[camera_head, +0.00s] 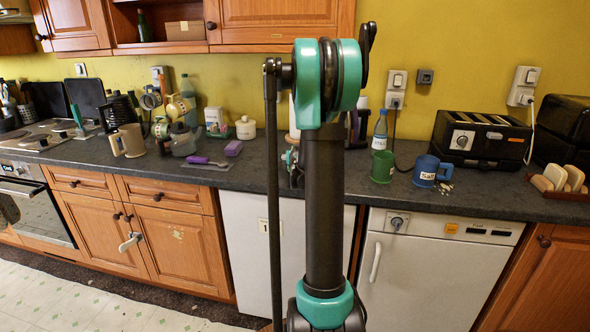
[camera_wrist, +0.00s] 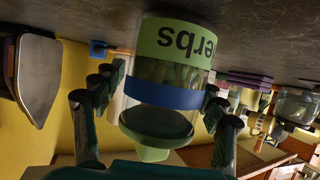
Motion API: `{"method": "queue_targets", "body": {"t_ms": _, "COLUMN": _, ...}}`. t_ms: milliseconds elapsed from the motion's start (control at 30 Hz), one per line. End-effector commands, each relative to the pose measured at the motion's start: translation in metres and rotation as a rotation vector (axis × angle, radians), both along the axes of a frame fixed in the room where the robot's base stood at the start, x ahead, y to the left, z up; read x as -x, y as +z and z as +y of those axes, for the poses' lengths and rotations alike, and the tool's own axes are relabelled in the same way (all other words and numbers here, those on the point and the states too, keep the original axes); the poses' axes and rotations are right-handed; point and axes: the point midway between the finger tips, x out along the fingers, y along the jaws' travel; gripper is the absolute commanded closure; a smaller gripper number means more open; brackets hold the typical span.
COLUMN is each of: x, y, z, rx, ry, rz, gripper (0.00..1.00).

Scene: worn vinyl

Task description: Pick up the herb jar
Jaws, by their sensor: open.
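The herb jar (camera_wrist: 180,45) is in the middle of the wrist view, which shows the scene upside down. It is clear glass with a green label ending in "erbs", a blue band and a green knob on its lid. It appears upright on the dark worktop. My gripper (camera_wrist: 162,92) is open, with its dark and teal fingers on either side of the jar. Whether a finger touches the glass I cannot tell. In the head view the jar is hidden behind my arm, and only a small teal part of my gripper (camera_head: 290,157) shows.
An iron (camera_wrist: 38,78) stands near the jar in the wrist view. A purple sponge (camera_head: 233,148) and white pot (camera_head: 245,128) are left.

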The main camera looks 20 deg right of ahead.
Motion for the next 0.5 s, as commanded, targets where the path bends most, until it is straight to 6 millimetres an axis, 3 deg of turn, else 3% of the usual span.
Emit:
{"method": "queue_targets", "body": {"t_ms": 100, "x": 0.0002, "y": 0.0000, "z": 0.0001, "rx": 0.000, "ry": 0.000, "rz": 0.000, "gripper": 0.31}}
{"method": "queue_targets", "body": {"t_ms": 500, "x": 0.0004, "y": 0.0002, "z": 0.0001, "rx": 0.000, "ry": 0.000, "rz": 0.000, "gripper": 0.80}}
